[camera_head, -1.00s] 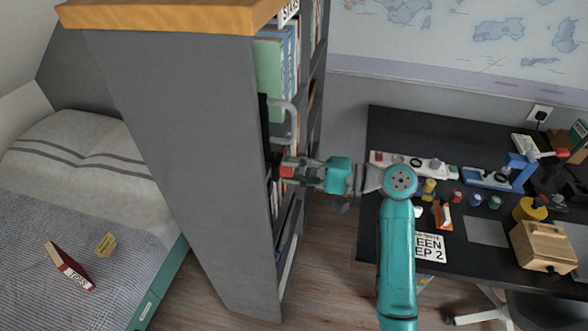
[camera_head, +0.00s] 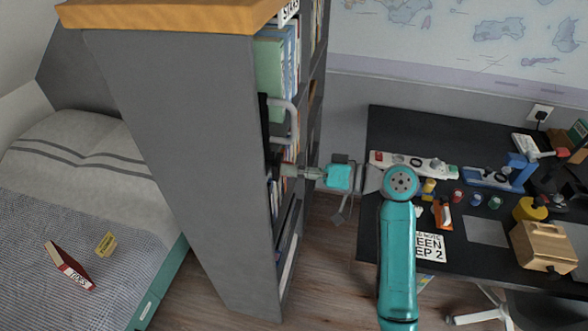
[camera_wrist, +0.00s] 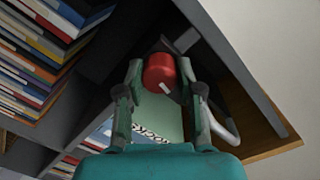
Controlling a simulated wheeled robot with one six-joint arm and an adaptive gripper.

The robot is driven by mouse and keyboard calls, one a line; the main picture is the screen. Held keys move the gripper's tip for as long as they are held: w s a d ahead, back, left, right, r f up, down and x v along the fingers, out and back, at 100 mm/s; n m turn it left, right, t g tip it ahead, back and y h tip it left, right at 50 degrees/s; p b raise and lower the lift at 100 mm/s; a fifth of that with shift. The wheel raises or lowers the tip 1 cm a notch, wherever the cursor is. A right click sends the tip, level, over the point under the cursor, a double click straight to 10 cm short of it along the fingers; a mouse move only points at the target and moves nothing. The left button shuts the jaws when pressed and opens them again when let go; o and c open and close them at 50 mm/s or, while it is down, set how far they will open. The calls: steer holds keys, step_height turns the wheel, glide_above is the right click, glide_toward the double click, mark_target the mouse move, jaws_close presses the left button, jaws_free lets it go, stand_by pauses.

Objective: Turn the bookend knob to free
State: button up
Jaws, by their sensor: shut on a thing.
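The red bookend knob (camera_wrist: 160,70) shows in the wrist view between my fingertips, at the bookcase front. My gripper (camera_wrist: 161,76) is shut on the knob, one finger on each side. In the head view my gripper (camera_head: 286,170) reaches left to the bookcase's open side, and the knob is hidden there. Dark bookend parts (camera_wrist: 180,45) lie behind the knob. I cannot read any free or locked label.
The grey bookcase (camera_head: 190,150) holds rows of books (camera_wrist: 35,60). A grey loop handle (camera_head: 291,120) sticks out just above my gripper. The black desk (camera_head: 400,135) with several small items stands at right. A bed (camera_head: 70,170) lies at left.

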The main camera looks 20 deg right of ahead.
steer(key=shift+n, duration=1)
steer(key=o, duration=1.2)
steer(key=v, duration=1.2)
